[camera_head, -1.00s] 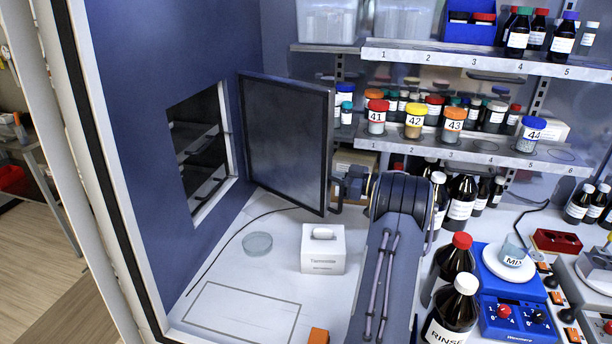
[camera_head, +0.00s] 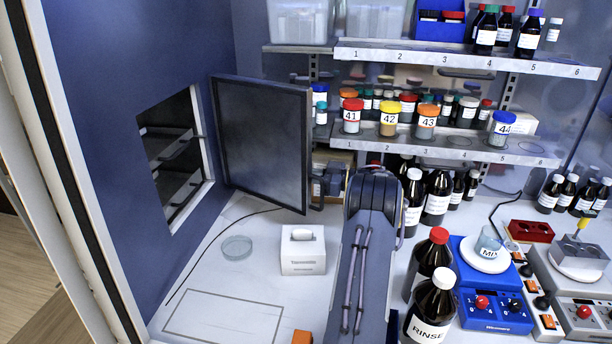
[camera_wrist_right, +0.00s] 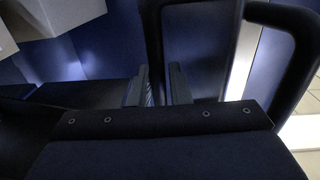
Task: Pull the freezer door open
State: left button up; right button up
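The freezer door (camera_head: 262,145) is a dark panel with a black rim. It stands swung out from the white-framed opening (camera_head: 207,165) in the blue left wall, and dark shelves show inside. Its black handle (camera_head: 317,192) is at the door's right edge. My right arm reaches forward from the bottom middle. My right gripper (camera_head: 335,180) is close beside the handle, partly hidden by my arm. In the right wrist view my right gripper (camera_wrist_right: 158,80) has its fingers apart; I cannot tell whether they touch the handle. My left gripper is not in view.
A white box (camera_head: 303,252) and a clear dish (camera_head: 237,247) stand on the bench below the door. Bottles, including one marked RINSE (camera_head: 431,312), stand right of my arm. Shelves with labelled jars (camera_head: 389,118) are behind. The outlined bench area (camera_head: 222,315) is clear.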

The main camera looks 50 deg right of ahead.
jog(key=b+v, duration=0.2)
jog(key=v, duration=0.5)
jog(key=shift+s+d, duration=0.15)
jog(key=shift+s, duration=0.15)
